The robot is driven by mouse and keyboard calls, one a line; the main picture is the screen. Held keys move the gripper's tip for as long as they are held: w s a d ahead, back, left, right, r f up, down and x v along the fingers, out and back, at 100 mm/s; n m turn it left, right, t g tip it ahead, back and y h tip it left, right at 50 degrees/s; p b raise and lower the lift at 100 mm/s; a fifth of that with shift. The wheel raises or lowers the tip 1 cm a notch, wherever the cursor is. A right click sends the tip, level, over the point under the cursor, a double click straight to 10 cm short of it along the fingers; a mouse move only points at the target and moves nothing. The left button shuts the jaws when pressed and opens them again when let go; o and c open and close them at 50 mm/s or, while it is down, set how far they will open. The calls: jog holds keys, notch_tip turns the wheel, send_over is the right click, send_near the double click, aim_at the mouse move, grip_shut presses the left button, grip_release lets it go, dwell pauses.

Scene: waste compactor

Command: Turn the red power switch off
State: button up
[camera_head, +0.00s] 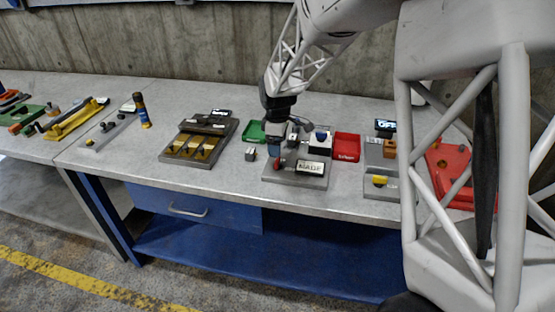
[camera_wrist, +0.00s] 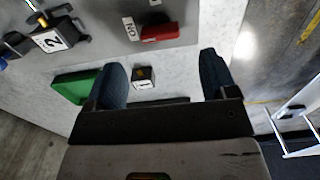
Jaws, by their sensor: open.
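The red power switch (camera_wrist: 160,32) is a small red block on a grey plate (camera_wrist: 185,30), near the top of the wrist view. A white "ON" label (camera_wrist: 130,28) is beside it. In the head view a small red part (camera_head: 278,163) shows on the grey unit below my gripper, partly hidden. My gripper (camera_wrist: 163,80) is open, its two dark blue fingers apart. The switch lies ahead of the fingertips in the wrist view, not between them. In the head view my gripper (camera_head: 274,148) is over the left side of that unit.
A small cube marked 1 (camera_wrist: 143,78) shows between the fingers in the wrist view. A green tray (camera_head: 254,132) is left of the gripper and a red tray (camera_head: 346,147) right. A wooden-slotted fixture (camera_head: 200,142) stands farther left. Bare table lies in front.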

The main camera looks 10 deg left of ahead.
aim_at(277, 160)
jog(key=shift+f, duration=3.35)
jog(key=shift+c, duration=0.3)
jog(key=c, duration=0.9)
jog(key=shift+o, duration=0.2)
